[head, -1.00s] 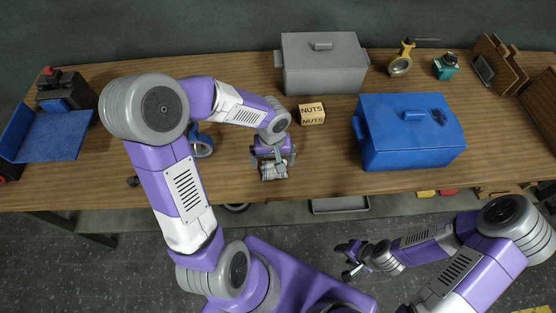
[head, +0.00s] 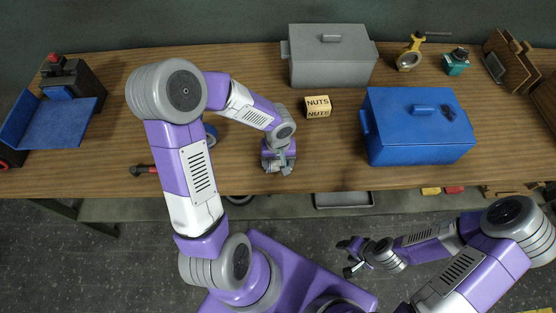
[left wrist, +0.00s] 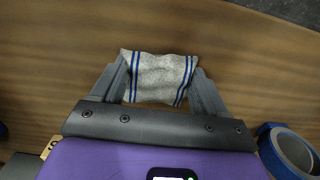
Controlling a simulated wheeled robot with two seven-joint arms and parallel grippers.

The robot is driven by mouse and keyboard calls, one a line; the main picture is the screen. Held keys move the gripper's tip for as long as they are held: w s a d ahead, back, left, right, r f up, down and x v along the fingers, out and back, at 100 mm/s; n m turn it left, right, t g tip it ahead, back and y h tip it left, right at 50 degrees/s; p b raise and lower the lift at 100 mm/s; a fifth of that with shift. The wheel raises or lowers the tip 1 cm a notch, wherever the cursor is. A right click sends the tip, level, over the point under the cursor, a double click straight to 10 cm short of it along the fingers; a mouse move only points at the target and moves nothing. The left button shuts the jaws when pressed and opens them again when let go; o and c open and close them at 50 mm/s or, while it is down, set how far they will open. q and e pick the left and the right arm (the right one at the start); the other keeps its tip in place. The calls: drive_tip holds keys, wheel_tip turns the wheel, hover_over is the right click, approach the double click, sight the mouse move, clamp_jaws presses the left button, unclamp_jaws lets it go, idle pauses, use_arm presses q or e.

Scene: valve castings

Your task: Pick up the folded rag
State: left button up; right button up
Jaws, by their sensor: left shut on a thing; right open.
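The folded rag (left wrist: 160,78) is grey-white with blue stripes near its two ends. In the left wrist view it sits between the two fingers of my left gripper (left wrist: 161,84), which is shut on it. In the head view my left gripper (head: 279,167) is low over the front part of the workbench, and the rag is mostly hidden there by the gripper. I cannot tell whether the rag touches the bench top. My right gripper (head: 350,257) is open and empty in front of the bench, over the floor.
A box marked NUTS (head: 318,107), a grey lidded bin (head: 332,65) and a blue lidded bin (head: 417,140) stand right of my left gripper. A blue tape roll (left wrist: 289,150) lies near it.

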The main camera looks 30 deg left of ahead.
sight(278, 163)
use_arm(q)
drive_tip(key=shift+c, duration=1.3)
wheel_tip(278, 163, up, 10)
drive_tip(key=p, duration=0.2)
